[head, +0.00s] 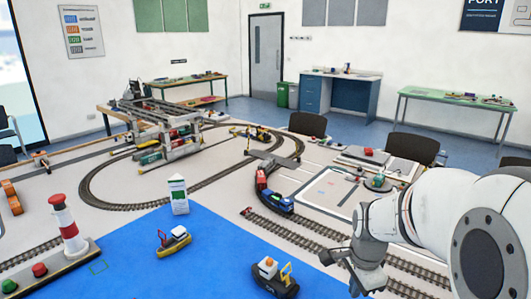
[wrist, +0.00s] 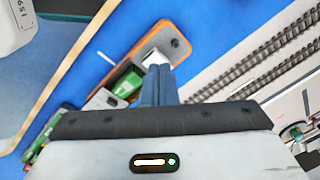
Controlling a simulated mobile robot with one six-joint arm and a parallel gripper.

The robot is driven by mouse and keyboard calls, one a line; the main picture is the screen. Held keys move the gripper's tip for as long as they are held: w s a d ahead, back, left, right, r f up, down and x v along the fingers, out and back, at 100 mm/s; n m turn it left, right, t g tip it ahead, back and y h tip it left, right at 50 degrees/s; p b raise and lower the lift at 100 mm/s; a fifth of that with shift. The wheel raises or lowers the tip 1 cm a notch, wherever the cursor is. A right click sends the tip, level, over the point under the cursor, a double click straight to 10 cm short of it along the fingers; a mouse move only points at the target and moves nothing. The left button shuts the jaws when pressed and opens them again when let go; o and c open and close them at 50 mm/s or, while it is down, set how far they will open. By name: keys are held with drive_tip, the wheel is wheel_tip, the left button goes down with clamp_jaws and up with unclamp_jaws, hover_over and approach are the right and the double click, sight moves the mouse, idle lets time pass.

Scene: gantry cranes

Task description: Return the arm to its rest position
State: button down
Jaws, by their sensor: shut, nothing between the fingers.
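My arm reaches in from the right of the head view, with my gripper (head: 350,270) low over the table near the blue mat's right edge. In the wrist view my gripper (wrist: 158,70) has its two dark fingers side by side, shut and empty. Beyond them, a model ship (wrist: 172,42) with an orange rim and grey deck lies on the blue mat, partly hidden by the fingers. Green and white containers (wrist: 125,82) sit on it. I cannot tell whether the fingers touch the ship.
Railway tracks (head: 285,230) run beside the blue mat (head: 215,245), with a blue locomotive (head: 277,203) on them. A lighthouse (head: 66,225), a tug (head: 272,275) and a smaller boat (head: 173,240) stand left of my gripper. A gantry crane (head: 160,120) stands farther back.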

drive_tip(key=s+a+r+n+t, duration=0.1)
drive_tip(key=s+a+r+n, duration=0.2)
drive_tip(key=s+n, duration=0.2)
drive_tip(key=s+a+r+n, duration=0.3)
drive_tip(key=s+n, duration=0.3)
drive_tip(key=n, duration=0.4)
drive_tip(key=shift+s+r+t, duration=0.2)
drive_tip(key=shift+r+t, duration=0.15)
drive_tip(key=shift+t, duration=0.05)
